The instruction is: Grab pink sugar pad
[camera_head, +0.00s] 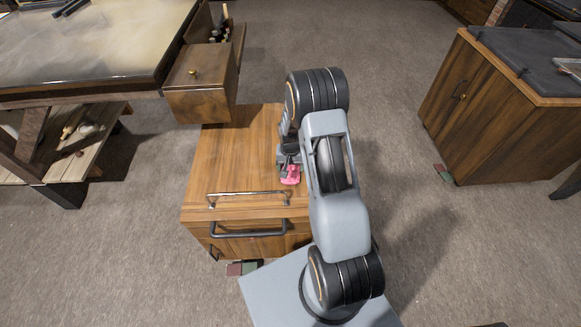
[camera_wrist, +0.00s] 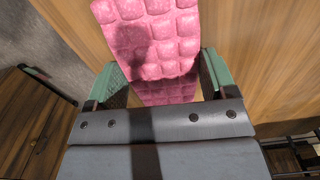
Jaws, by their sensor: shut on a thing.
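The pink sugar pad (camera_wrist: 162,50), with a grid of raised squares, lies between the two green-padded fingers of my gripper (camera_wrist: 158,85) in the wrist view. My gripper is shut on the near part of the pad. The far end of the pad runs out of the top of the wrist view. In the head view the pad (camera_head: 290,174) shows as a small pink patch below my gripper (camera_head: 289,163), over the wooden cabinet top. My arm hides part of it there. I cannot tell whether the pad touches the cabinet top.
The wooden cabinet (camera_head: 225,160) has a metal rail (camera_head: 248,194) along its near edge and a dark handle below. A large table (camera_head: 80,45) with an open drawer (camera_head: 200,85) stands at the left. Another wooden cabinet (camera_head: 490,110) stands at the right, with open floor between.

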